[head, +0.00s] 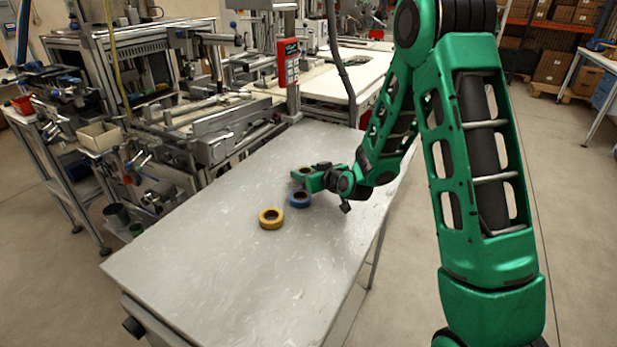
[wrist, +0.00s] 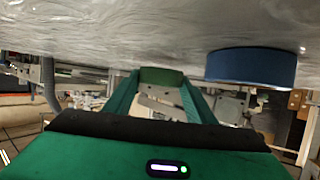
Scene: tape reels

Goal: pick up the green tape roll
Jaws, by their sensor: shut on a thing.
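The green tape roll (head: 301,170) is at my gripper's tip, over the grey table, in the head view. In the wrist view the green tape roll (wrist: 162,76) sits between the two green fingers. My gripper (head: 305,177) is shut on it; its fingers also show in the wrist view (wrist: 160,84). The arm reaches in low from the right. I cannot tell whether the roll touches the table or is slightly above it. Part of the roll is hidden by the fingers.
A blue tape roll (head: 300,200) lies close in front of my gripper, and it appears right of the fingers in the wrist view (wrist: 252,66). A yellow tape roll (head: 271,219) lies nearer and to the left. The table's (head: 230,270) front is clear. Machinery stands along its left side.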

